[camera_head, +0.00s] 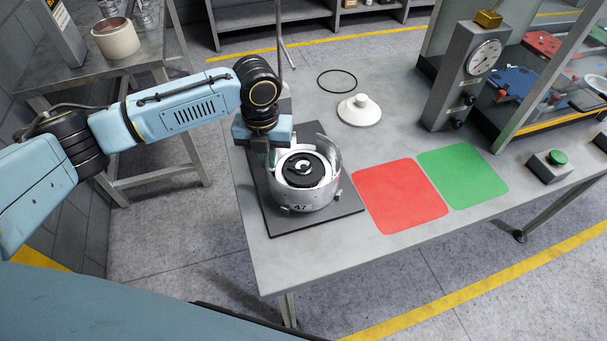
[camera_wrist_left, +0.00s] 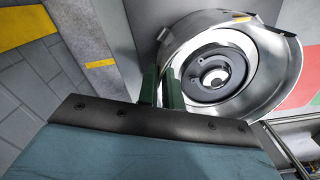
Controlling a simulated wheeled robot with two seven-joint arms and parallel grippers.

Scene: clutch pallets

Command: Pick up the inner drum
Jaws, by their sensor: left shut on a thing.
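The inner drum (camera_head: 306,200) looks like a silver, open-topped cylinder marked 47, with tall wall sections at the back and right. A white ring and a black hub (camera_head: 304,169) sit inside it. It stands upright on a dark square plate (camera_head: 262,205). My left gripper (camera_head: 267,158) points down at the drum's left edge. In the left wrist view, its dark green fingers (camera_wrist_left: 161,88) are close together at the silver rim of the drum (camera_wrist_left: 285,80), shut on its wall. The exact contact is partly hidden. My right gripper is not in view.
A red mat (camera_head: 400,195) and a green mat (camera_head: 463,175) lie right of the plate. A white knobbed disc (camera_head: 359,110) and a black ring (camera_head: 337,81) lie behind. A gauge column (camera_head: 465,80) and a green button box (camera_head: 550,165) stand right. The table's front is clear.

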